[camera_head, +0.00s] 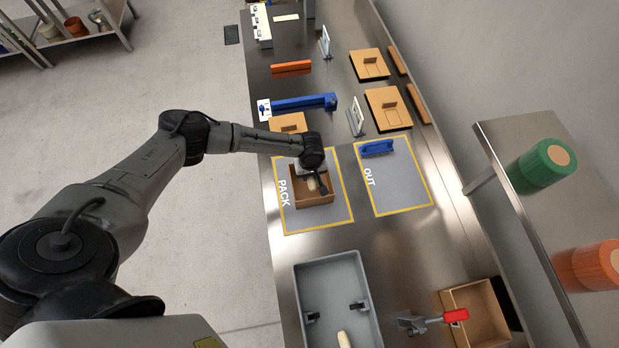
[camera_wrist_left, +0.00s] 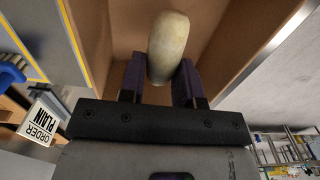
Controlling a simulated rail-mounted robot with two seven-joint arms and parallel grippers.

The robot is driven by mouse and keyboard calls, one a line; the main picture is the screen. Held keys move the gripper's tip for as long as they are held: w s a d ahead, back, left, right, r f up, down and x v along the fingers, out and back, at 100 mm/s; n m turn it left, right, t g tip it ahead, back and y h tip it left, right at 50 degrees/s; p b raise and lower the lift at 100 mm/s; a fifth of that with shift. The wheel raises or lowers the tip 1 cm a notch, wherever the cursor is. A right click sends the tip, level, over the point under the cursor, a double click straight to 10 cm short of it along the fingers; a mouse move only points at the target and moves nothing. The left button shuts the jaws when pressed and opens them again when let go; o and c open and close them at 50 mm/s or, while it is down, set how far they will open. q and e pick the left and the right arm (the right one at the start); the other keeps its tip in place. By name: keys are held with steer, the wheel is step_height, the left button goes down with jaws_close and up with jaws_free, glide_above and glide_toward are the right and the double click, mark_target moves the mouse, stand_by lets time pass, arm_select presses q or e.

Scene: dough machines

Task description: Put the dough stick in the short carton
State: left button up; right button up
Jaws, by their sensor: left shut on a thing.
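A pale dough stick (camera_wrist_left: 168,47) is between the two dark fingers of my left gripper (camera_wrist_left: 160,82) in the left wrist view, and the gripper is shut on it. In the head view, the left gripper (camera_head: 316,181) is over the open brown carton (camera_head: 314,200) on the PACK mat. The dough stick (camera_head: 312,184) shows small there, within the carton's outline. The carton's walls (camera_wrist_left: 118,28) surround the stick in the left wrist view. I cannot tell whether the stick touches the carton floor. My right gripper is not in view.
A grey tray (camera_head: 299,290) holds another dough stick (camera_head: 344,340). The OUT mat (camera_head: 400,190) has a blue item (camera_head: 377,148) at its far edge. Another open carton (camera_head: 483,310) and a red-handled tool (camera_head: 455,316) are at lower right. Flat cartons lie farther back.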

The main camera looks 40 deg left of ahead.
mark_target(310, 179)
arm_select(q)
steer(key=shift+a+f, duration=0.15)
steer(key=shift+f, duration=1.95)
steer(key=shift+f, duration=0.15)
steer(key=o, duration=0.9)
